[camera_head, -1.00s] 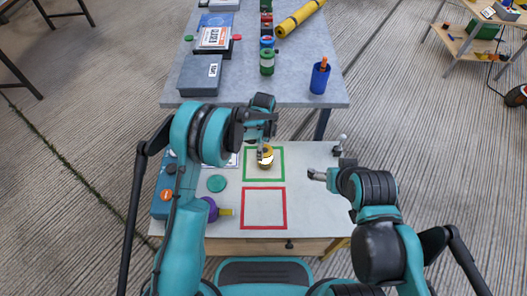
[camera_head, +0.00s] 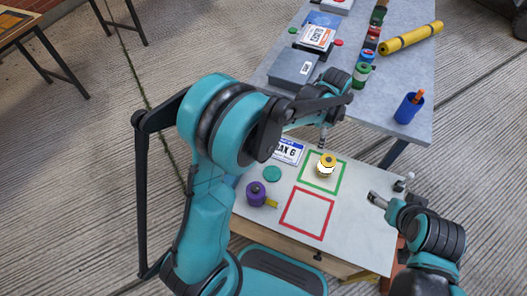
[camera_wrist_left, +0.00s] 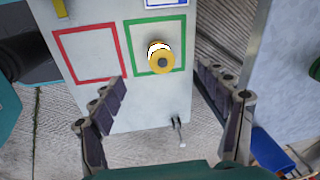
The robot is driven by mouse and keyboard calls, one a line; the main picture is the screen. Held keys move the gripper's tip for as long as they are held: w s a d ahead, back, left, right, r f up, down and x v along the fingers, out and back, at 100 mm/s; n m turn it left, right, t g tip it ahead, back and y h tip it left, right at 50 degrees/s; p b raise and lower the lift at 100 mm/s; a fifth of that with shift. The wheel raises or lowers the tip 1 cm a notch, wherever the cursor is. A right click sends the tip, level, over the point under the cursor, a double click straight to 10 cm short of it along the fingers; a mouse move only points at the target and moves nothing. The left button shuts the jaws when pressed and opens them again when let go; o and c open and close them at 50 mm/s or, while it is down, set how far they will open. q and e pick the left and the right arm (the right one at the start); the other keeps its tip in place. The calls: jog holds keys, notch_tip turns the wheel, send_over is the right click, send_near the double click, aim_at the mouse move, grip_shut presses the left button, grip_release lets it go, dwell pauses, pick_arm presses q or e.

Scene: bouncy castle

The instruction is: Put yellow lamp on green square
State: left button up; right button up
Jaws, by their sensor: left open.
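The yellow lamp (camera_head: 326,164), with a white band, stands inside the green square (camera_head: 304,182) outline on the small white table. The left wrist view shows the lamp (camera_wrist_left: 159,57) from above within the green outline (camera_wrist_left: 128,42), towards one side of it. My left gripper (camera_head: 322,136) is open and empty, just behind and above the lamp in the head view. In the left wrist view its two fingers (camera_wrist_left: 160,80) are spread wide, with the lamp beyond the tips and apart from them. My right gripper (camera_head: 376,200) is near the table's right side, away from the lamp; its jaw opening is unclear.
A red square (camera_head: 286,215) outline is empty beside the green one. A purple object (camera_head: 256,194), a teal disc (camera_head: 272,174) and a number card (camera_head: 288,151) are at the left. A grey table (camera_head: 420,130) with boxes, cans and a blue cup (camera_head: 408,108) stands behind.

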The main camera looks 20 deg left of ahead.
pick_arm(q)
jog(key=s+a+r+n+t, duration=0.2)
jog(key=s+a+r+n, duration=0.5)
jog(key=s+r, duration=0.3)
jog(key=s+a+n+t, duration=0.3)
jog(key=s+a+n, duration=0.3)
jog(key=s+n, duration=0.3)
jog(key=s, duration=0.3)
jog(key=shift+t, duration=0.3)
